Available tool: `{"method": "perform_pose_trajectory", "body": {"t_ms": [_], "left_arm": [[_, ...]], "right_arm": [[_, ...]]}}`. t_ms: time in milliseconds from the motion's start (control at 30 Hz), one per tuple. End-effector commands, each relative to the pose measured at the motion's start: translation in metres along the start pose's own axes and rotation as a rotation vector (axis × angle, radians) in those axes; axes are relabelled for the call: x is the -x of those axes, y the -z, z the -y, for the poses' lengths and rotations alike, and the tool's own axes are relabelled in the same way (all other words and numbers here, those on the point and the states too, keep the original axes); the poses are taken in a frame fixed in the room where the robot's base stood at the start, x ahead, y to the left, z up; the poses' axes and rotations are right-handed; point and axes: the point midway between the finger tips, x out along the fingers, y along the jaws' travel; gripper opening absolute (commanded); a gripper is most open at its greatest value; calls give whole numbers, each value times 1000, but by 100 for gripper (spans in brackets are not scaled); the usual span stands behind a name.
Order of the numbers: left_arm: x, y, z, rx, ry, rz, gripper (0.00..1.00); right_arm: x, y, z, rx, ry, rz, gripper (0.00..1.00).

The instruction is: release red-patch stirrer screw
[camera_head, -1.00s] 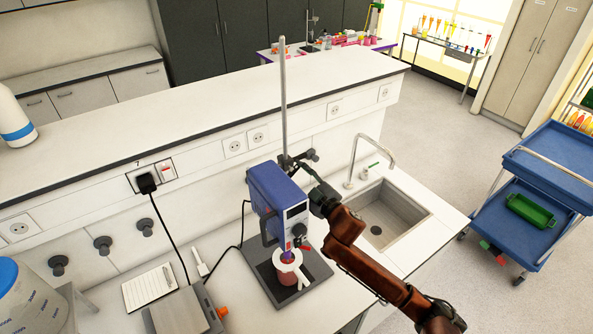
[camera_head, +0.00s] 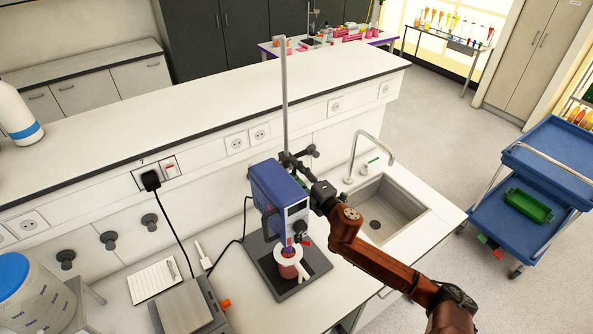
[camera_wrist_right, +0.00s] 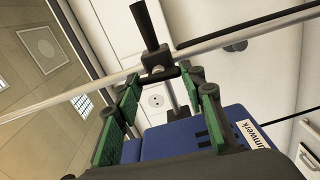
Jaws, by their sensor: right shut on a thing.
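The blue stirrer (camera_head: 278,190) hangs on an upright metal rod (camera_head: 284,100) above a dark base plate (camera_head: 312,262). A small vessel with red contents (camera_head: 287,264) stands under it. My right gripper (camera_head: 297,166) reaches in from the right behind the stirrer's top, at the dark clamp on the rod. In the right wrist view, the green-padded fingers (camera_wrist_right: 160,88) flank the clamp's lower part and are shut on the stirrer screw, which they largely hide. The clamp's black upper knob (camera_wrist_right: 145,25) stands clear beyond them. No red patch on the screw can be made out. My left gripper is out of view.
A sink (camera_head: 378,212) with a tap lies right of the stirrer. A notepad (camera_head: 155,280) and a grey plate device (camera_head: 186,308) lie to the left. A raised white shelf (camera_head: 200,100) runs behind. A blue cart (camera_head: 550,160) stands far right.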

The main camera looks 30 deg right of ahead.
Motion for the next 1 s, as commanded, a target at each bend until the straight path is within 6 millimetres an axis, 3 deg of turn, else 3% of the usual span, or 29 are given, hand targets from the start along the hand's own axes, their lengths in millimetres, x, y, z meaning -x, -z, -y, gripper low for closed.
{"method": "perform_pose_trajectory", "body": {"t_ms": [767,800,1000], "left_arm": [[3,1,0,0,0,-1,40],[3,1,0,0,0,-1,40],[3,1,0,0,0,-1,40]], "right_arm": [[0,0,1,96,0,0,13],[0,0,1,96,0,0,40],[0,0,1,95,0,0,54]]}}
